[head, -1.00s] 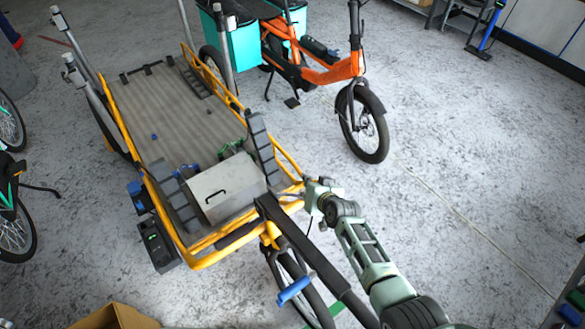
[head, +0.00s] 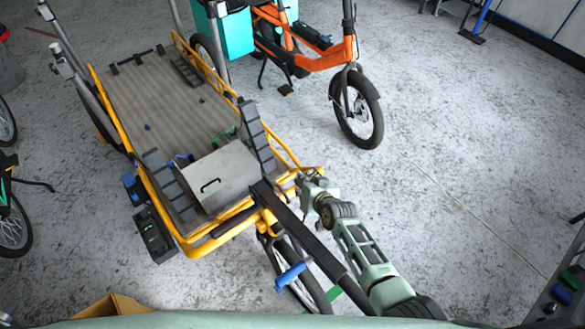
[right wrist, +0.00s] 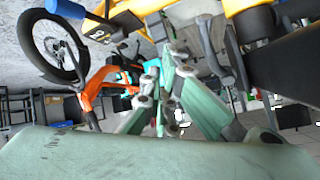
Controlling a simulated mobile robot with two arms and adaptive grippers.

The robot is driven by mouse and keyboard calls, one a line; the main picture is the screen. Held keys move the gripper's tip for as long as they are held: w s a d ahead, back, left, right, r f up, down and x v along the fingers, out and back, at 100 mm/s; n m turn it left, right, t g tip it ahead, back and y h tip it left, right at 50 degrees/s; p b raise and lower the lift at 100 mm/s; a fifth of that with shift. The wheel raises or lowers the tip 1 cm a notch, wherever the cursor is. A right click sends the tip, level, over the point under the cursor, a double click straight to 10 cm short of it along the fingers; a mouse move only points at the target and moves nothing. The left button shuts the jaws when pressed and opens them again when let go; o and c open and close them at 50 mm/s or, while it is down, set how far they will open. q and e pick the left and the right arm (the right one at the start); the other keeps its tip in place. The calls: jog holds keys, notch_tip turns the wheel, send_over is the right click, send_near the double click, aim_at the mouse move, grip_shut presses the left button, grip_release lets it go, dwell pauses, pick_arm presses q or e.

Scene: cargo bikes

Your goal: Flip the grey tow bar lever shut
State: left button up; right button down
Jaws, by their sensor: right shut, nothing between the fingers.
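The dark tow bar (head: 312,235) runs from the front of the yellow-framed cargo trailer (head: 205,248) toward the lower right. My right gripper (head: 302,180) is at the trailer's front right corner, beside the tow bar's trailer end. In the right wrist view its green fingers (right wrist: 161,64) are shut and empty. My left gripper is not in view.
A grey box (head: 222,176) sits on the trailer's front end. A wheel and a blue handle (head: 291,276) are below the tow bar. An orange cargo bike (head: 330,55) stands behind. The floor to the right is mostly clear. A cardboard box (head: 112,305) is at lower left.

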jog(key=shift+a+r, duration=0.25)
jog(key=shift+a, duration=0.35)
jog(key=shift+r, duration=0.15)
notch_tip(320, 180, up, 10)
dwell(0.5)
jog(key=shift+p, duration=0.3)
